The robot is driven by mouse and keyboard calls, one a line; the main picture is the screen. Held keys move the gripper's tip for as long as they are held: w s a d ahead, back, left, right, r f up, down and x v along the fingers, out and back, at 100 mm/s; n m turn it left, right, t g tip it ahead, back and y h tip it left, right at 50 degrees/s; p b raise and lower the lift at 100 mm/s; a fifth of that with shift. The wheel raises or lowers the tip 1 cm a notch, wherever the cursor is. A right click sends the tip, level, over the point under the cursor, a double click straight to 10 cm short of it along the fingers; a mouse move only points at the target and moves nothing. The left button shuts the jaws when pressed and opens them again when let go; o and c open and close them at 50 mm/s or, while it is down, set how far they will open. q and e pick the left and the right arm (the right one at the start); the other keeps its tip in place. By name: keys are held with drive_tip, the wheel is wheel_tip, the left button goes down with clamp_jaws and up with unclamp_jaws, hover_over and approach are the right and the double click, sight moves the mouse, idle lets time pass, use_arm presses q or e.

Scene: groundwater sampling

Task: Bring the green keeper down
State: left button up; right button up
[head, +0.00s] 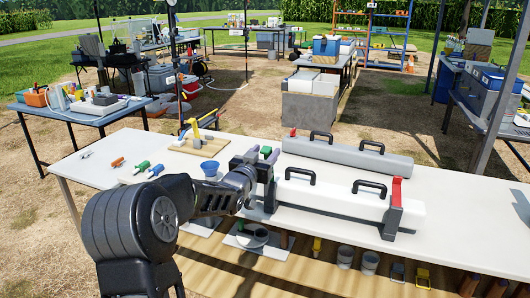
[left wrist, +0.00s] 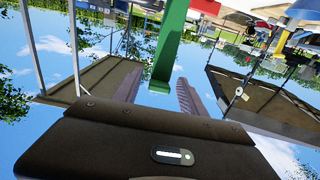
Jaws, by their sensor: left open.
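The green keeper (head: 274,156) stands raised at the left end of a long white case (head: 340,200), partly hidden by my left gripper (head: 257,155). In the left wrist view the green keeper (left wrist: 171,42) is a tall green bar, and its near end lies between the two fingers of the left gripper (left wrist: 158,90). The fingers are apart on either side of it; I cannot tell whether either touches it. A red keeper (head: 396,192) stands at the case's right end. The case has two black handles. My right gripper is not in view.
A grey case (head: 345,158) with black handles lies behind the white one on the white table (head: 460,235). A blue cup (head: 209,168), a wooden stand (head: 199,146) and small coloured tools are to the left.

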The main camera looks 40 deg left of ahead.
use_arm(q)
clamp_jaws()
idle(0.6)
idle(0.9)
